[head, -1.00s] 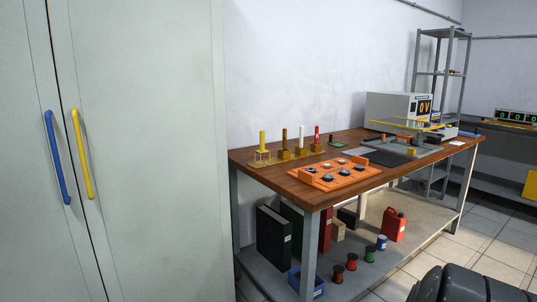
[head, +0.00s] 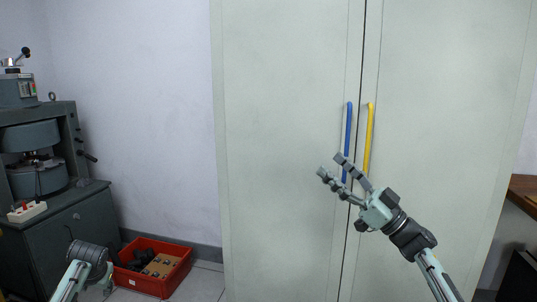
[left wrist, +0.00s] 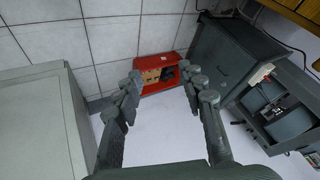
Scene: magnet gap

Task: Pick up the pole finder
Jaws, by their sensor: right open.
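I cannot make out a pole finder in the current views. My right gripper (head: 332,167) is raised in front of the tall grey cabinet (head: 280,150), its fingers apart and empty, near the blue handle (head: 348,128) and the yellow handle (head: 370,130). Both cabinet doors are shut, so the inside is hidden. My left gripper (left wrist: 163,79) shows in the left wrist view with its fingers spread and nothing between them; the floor and a red crate lie beyond. In the head view only part of my left arm shows at the bottom left.
The red crate (head: 185,269) with dark and tan items stands on the floor by the wall, left of the cabinet. A grey machine on a base cabinet (head: 70,235) stands at the far left. A wooden bench edge (head: 524,190) shows at the right.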

